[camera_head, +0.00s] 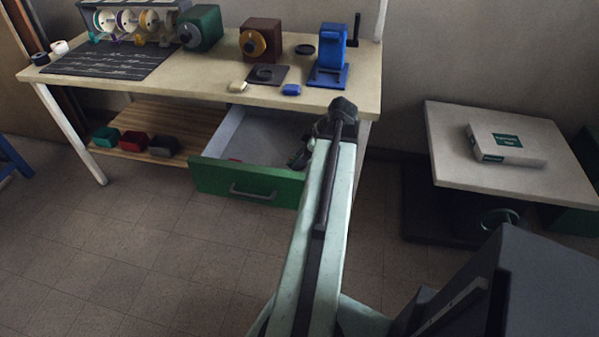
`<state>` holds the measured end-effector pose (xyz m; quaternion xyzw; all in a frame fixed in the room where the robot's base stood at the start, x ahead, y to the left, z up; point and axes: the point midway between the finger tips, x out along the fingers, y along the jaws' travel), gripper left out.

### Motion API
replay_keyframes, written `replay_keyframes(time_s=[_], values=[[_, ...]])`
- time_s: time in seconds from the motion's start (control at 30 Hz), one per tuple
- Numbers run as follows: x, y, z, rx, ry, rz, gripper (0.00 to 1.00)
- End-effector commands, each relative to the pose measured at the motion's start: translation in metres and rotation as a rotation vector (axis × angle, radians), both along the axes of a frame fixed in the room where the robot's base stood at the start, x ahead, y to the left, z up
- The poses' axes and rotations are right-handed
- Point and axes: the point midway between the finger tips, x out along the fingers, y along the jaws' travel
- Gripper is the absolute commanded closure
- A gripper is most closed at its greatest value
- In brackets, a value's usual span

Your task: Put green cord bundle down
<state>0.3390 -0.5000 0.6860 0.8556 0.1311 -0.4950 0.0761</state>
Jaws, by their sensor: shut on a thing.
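My arm reaches up from the bottom of the view toward the workbench. A dark part of my gripper (299,158) shows just left of the arm, over the right end of the open green drawer (211,178). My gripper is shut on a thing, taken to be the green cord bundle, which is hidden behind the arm. I cannot tell how far the fingertips are above the drawer floor.
The bench top (205,78) holds a blue press (331,60), brown and green machines, spools and a dark mat. Coloured bins stand on the lower shelf. A small table (452,155) with a white box (507,148) stands right, a green ring (500,218) beneath.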

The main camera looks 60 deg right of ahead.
Motion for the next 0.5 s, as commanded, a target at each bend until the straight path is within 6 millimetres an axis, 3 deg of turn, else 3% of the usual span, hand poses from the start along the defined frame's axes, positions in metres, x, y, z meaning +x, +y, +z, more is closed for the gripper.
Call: replay_keyframes(time_s=[0.07, 0.3, 0.5], values=[[0.0, 0.0, -0.001, 0.0, 0.0, 0.0, 0.98], [-0.001, 0.0, -0.039, 0.0, 0.0, -0.001, 0.98], [-0.001, 0.0, -0.035, 0.0, 0.0, -0.001, 0.98]])
